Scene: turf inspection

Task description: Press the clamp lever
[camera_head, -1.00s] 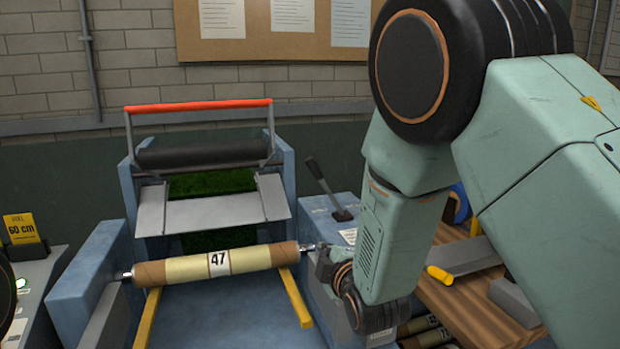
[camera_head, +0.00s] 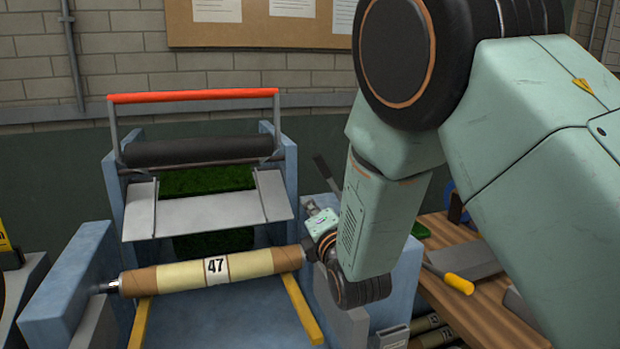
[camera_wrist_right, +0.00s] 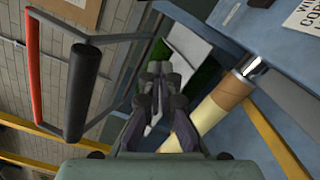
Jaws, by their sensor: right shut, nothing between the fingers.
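A black lever (camera_head: 326,173) rises at a slant from the blue side housing of the machine, right of the grey plate. My arm hides its base, and I cannot tell from its look whether it is the clamp lever. My right gripper (camera_head: 313,208) is shut and empty, just below and left of the lever in the picture. I cannot tell whether they touch. In the right wrist view its fingers (camera_wrist_right: 160,88) are together, in front of the roll and grey plate. A tan roll marked 47 (camera_head: 178,276) lies across the machine. My left gripper is out of view.
A red-topped handle bar (camera_head: 194,96) and a black roller (camera_head: 198,151) stand above the grey plate (camera_head: 210,213). Yellow rails (camera_head: 301,311) run under the roll. At right, a wooden bench (camera_head: 450,300) holds a yellow-handled tool (camera_head: 460,284).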

